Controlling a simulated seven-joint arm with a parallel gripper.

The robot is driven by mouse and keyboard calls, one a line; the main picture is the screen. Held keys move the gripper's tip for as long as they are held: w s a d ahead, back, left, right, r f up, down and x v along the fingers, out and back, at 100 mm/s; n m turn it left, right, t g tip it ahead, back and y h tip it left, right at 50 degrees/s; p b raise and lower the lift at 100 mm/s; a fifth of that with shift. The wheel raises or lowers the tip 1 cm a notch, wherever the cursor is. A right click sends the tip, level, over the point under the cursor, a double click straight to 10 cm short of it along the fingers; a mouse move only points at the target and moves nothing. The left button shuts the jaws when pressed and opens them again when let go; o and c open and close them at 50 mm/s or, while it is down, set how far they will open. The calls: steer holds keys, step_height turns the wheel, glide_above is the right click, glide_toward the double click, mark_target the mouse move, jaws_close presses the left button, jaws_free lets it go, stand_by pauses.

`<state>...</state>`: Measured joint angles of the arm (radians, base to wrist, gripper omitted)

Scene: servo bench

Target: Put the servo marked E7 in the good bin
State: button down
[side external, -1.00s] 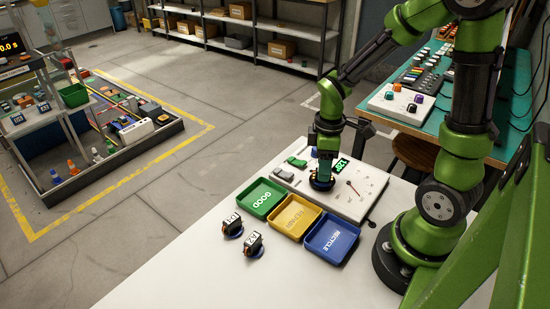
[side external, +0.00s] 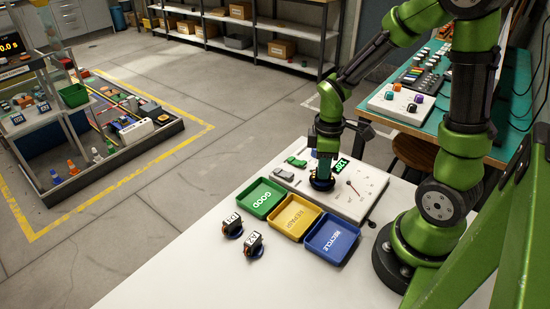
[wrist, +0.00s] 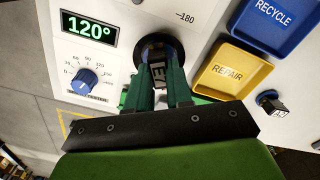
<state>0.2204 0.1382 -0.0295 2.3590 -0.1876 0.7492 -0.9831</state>
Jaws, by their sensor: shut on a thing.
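My gripper (side external: 322,180) is low over the white test panel (side external: 348,205), fingers pointing down. In the wrist view my gripper (wrist: 160,97) is shut on a dark servo (wrist: 156,68) with a white label showing an E and a partly covered second character. The servo sits at a round dark blue socket on the panel; whether it is clear of the socket I cannot tell. The green GOOD bin (side external: 262,198) is empty and stands left of the panel.
The yellow REPAIR bin (side external: 296,217) and blue RECYCLE bin (side external: 332,238) stand empty beside the GOOD bin. Two other labelled servos (side external: 233,227) and (side external: 254,246) stand on the white table in front. The panel carries a display (wrist: 89,29) reading 120° and a blue knob (wrist: 85,81).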

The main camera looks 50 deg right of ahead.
step_height(320, 180, up, 9)
steer(key=shift+a+f, duration=0.1)
steer(key=shift+f, duration=0.05)
steer(key=w+a+f+n, duration=0.4)
steer(key=w+a+n, duration=0.2)
steer(key=w+a, duration=0.5)
steer(key=shift+s+a+f, duration=0.2)
steer(key=shift+f, duration=0.9)
steer(key=shift+s+a+f, duration=0.2)
steer(key=shift+a+f, duration=0.05)
steer(key=shift+f, duration=0.8)
steer(key=shift+s+a+f, duration=0.2)
steer(key=shift+f, duration=0.9)
steer(key=shift+f, duration=0.25)
steer(key=c, duration=0.9)
jaws_free()
steer(key=shift+c, duration=1.6)
